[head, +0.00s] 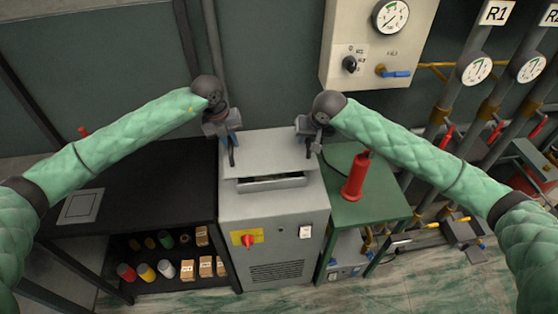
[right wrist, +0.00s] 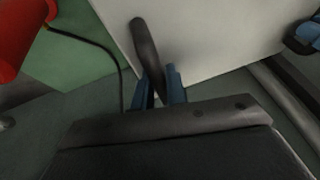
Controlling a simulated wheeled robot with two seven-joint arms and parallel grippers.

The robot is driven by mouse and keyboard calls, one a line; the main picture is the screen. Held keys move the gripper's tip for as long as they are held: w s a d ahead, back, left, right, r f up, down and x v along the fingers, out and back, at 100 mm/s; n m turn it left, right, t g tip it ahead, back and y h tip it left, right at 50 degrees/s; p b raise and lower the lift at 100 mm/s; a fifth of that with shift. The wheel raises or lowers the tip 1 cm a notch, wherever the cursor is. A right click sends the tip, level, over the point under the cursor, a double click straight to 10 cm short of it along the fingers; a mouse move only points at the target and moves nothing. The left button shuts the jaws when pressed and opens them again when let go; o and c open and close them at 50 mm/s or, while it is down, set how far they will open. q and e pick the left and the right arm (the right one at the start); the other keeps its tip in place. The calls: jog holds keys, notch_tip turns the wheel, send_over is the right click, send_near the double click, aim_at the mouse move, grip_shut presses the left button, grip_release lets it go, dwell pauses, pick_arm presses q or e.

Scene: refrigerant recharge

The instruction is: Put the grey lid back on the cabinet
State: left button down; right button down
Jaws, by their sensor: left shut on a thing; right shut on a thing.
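The grey cabinet (head: 275,228) stands in the middle of the head view, with a red switch on a yellow plate on its front. The flat grey lid (head: 268,150) is over the cabinet's top. A strip of the dark opening (head: 270,182) shows in front of the lid's front edge. My left gripper (head: 231,145) is shut on the lid's left handle. My right gripper (head: 311,138) is shut on the lid's right handle, a dark bar (right wrist: 147,50) between blue fingers in the right wrist view. Whether the lid touches the cabinet, I cannot tell.
A black table (head: 140,180) with a shelf of cans and boxes stands at left. A green table (head: 365,195) with a red cylinder (head: 355,177) stands close at right. A gauge panel (head: 375,45) hangs on the wall behind; pipes stand at far right.

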aim_at(305, 148)
pick_arm(q)
jog(key=shift+a, duration=0.3)
pick_arm(e)
jog(key=shift+a+r, duration=0.1)
pick_arm(q)
jog(key=shift+w, duration=0.1)
pick_arm(e)
jog(key=shift+w, duration=0.1)
